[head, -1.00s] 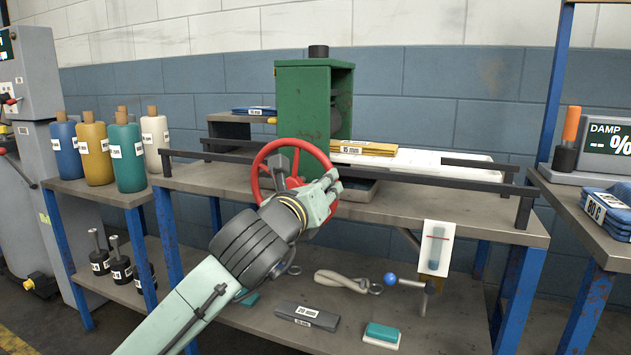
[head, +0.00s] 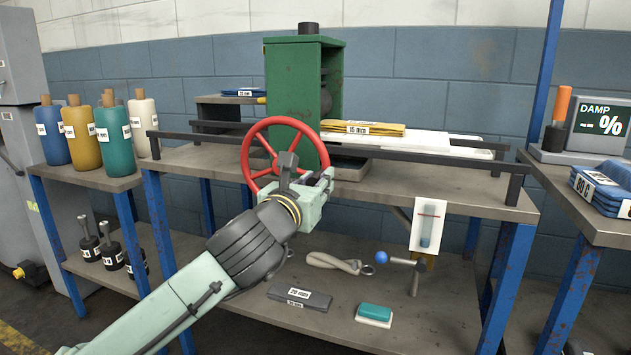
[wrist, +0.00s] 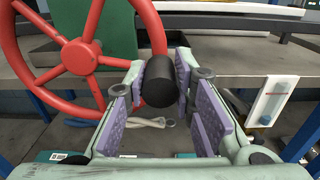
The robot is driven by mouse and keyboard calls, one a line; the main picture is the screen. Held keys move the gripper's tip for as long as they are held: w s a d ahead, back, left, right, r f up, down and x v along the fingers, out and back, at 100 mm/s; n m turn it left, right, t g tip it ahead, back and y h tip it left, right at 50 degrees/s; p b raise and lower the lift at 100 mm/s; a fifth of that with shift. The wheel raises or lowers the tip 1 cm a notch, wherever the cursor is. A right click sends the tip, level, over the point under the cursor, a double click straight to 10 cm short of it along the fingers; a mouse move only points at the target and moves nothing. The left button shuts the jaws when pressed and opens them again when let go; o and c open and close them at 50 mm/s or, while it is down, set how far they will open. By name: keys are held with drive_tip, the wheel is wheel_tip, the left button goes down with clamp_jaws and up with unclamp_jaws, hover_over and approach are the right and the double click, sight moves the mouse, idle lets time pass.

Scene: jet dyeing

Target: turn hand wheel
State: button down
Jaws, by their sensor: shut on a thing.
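The red hand wheel (head: 247,152) stands upright at the front of the green machine (head: 290,75), above the bench edge. Its rim and spokes also fill the left of the wrist view (wrist: 80,56). A black cylindrical handle (wrist: 158,84) sits beside the right side of its rim. My gripper (head: 325,184) is at the wheel's lower right. In the wrist view its purple-padded fingers (wrist: 160,74) are shut around the handle, one on each side. The handle's join to the rim is hidden. In the head view my wrist covers the lower part of the wheel.
Dark rails (head: 215,145) run along the bench (head: 420,187). A yellow folded cloth (head: 362,128) lies right of the machine. A hanging card (head: 428,222) and a blue-knobbed lever (head: 383,257) are below right.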

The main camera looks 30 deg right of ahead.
drive_tip(key=shift+s, duration=0.1)
drive_tip(key=c, duration=1.3)
unclamp_jaws()
drive_tip(key=shift+c, duration=0.2)
drive_tip(key=v, duration=1.2)
